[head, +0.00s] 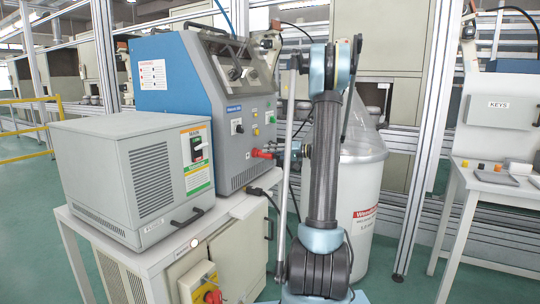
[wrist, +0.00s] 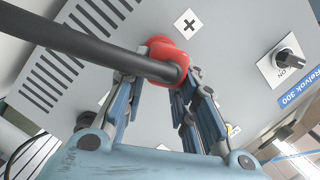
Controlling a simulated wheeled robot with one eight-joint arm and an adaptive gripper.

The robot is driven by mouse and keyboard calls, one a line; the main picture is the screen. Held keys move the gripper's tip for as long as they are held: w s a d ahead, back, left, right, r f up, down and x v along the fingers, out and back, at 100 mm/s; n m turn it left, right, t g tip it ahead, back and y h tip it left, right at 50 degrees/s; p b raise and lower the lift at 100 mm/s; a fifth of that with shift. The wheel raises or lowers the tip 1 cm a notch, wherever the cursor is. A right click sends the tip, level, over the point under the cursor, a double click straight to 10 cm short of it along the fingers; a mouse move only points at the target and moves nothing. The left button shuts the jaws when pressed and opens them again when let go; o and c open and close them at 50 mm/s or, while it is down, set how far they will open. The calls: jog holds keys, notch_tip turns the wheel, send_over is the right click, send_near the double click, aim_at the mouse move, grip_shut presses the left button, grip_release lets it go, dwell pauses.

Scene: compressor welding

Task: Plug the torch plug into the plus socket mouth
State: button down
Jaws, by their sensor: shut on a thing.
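The torch plug (wrist: 166,58) is red with a thick black cable (wrist: 85,43) running off to the upper left in the wrist view. My gripper (wrist: 172,72) is shut on it, with a finger on each side. The plug lies against or just in front of the grey panel beside the plus sign label (wrist: 188,21). The plus socket mouth is hidden behind the plug, so I cannot tell how deep the plug sits. In the head view a red piece (head: 262,153) shows at the panel of the blue welding machine (head: 180,85), left of my arm, which hides most of my gripper.
A grey box unit (head: 135,170) stands beside the welding machine on a cabinet (head: 150,255). An ON knob (wrist: 289,59) is right of the plug. A white drum (head: 362,200) stands behind my arm. A table with a KEYS board (head: 497,104) is at right.

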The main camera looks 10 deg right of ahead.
jog(key=c, duration=1.2)
grip_release()
jog(key=shift+w, duration=0.1)
jog(key=v, duration=1.2)
